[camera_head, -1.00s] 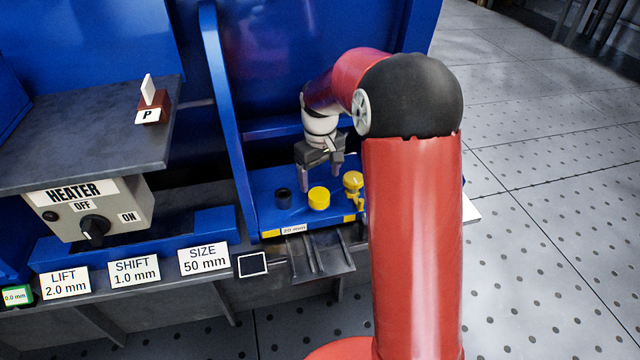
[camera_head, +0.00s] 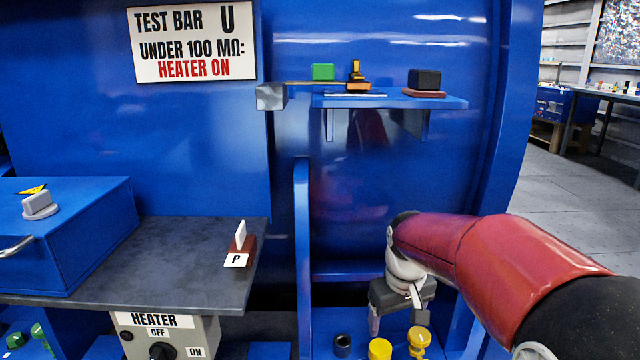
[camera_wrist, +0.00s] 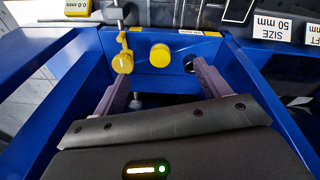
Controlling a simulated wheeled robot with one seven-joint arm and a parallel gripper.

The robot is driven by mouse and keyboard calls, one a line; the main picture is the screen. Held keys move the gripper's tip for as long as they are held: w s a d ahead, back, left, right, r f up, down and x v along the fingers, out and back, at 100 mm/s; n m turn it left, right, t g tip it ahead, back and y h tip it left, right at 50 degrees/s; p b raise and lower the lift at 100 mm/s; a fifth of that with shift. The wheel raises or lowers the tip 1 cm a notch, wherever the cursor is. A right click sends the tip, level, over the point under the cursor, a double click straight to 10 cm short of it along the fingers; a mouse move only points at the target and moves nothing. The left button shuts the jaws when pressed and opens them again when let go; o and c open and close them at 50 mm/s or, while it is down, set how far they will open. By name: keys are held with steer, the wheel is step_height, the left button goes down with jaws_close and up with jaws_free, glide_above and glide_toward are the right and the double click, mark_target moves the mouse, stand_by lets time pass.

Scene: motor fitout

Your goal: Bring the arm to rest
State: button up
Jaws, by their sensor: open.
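My gripper (camera_head: 395,322) is at the end of my red arm, pointing down over the blue tray (camera_head: 400,350) at the lower right of the head view. In the wrist view my gripper (camera_wrist: 157,88) has its two fingers well apart with nothing between them. Ahead of the fingers are a round yellow cap (camera_wrist: 160,55), a yellow knob on a post (camera_wrist: 123,61) and a dark round socket (camera_wrist: 189,64). In the head view the yellow cap (camera_head: 380,348) and yellow knob (camera_head: 419,337) stand near the fingers. Any contact with the tray is hidden.
A grey bench (camera_head: 180,285) with a small block marked P (camera_head: 238,250) lies left. The heater box (camera_head: 165,333) is below it. A blue upright panel (camera_head: 302,250) stands left of my gripper. A shelf (camera_head: 455,103) with small items is above.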

steer(key=s+r+m+t+p, duration=0.1)
steer(key=s+r+t, duration=0.1)
steer(key=s, duration=0.8)
steer(key=s+r+m+t+p, duration=0.1)
steer(key=s+r, duration=0.3)
steer(key=s, duration=0.6)
steer(key=shift+s+r+m+t, duration=0.25)
steer(key=shift+r+m+t, duration=0.15)
steer(key=shift+m, duration=0.2)
